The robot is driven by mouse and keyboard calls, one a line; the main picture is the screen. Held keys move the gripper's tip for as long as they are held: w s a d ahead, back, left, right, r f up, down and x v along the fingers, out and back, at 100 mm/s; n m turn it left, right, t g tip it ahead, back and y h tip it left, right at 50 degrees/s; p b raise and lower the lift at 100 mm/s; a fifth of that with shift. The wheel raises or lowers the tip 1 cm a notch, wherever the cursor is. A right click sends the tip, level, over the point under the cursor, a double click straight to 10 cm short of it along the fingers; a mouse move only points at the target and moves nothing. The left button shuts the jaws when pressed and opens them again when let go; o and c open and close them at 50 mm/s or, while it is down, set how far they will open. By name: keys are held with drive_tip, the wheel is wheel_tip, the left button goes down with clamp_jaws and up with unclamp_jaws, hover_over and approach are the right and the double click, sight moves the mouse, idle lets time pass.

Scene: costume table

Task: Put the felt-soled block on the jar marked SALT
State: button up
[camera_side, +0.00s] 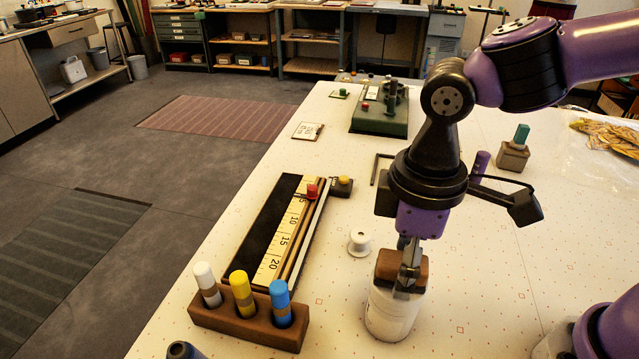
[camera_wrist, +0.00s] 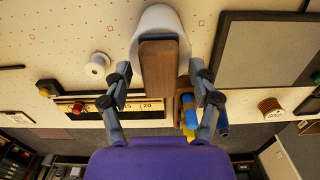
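A brown block (camera_side: 385,265) sits on top of a white jar (camera_side: 390,318) in the side view, near the table's front. It looks level. My gripper (camera_side: 408,280) is directly above, its fingers reaching down beside the block. In the wrist view my gripper (camera_wrist: 160,68) has one finger on each side of the block (camera_wrist: 158,85), with a gap showing on both sides, so it looks open around it. The jar's white rim (camera_wrist: 158,14) shows beyond the block. The block's underside is hidden, and I cannot read any marking on the jar.
A white spool (camera_side: 359,243) stands just left of the jar. A ruler board (camera_side: 280,240) and a wooden rack (camera_side: 248,325) with white, yellow and blue pegs are further left. A green fixture (camera_side: 380,118) and a small block with a green peg (camera_side: 513,155) stand further back.

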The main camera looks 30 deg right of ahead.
wheel_tip(320, 180, up, 11)
drive_tip(key=d+f+m+t, duration=0.2)
drive_tip(key=d+m, duration=0.2)
drive_tip(key=d, duration=0.4)
drive_tip(key=s+d+f+m+t, duration=0.1)
drive_tip(key=d+f+m+t, duration=0.2)
drive_tip(key=d+m, duration=0.2)
drive_tip(key=d, duration=0.3)
drive_tip(key=shift+s+t, duration=0.15)
drive_tip(key=shift+t, duration=0.15)
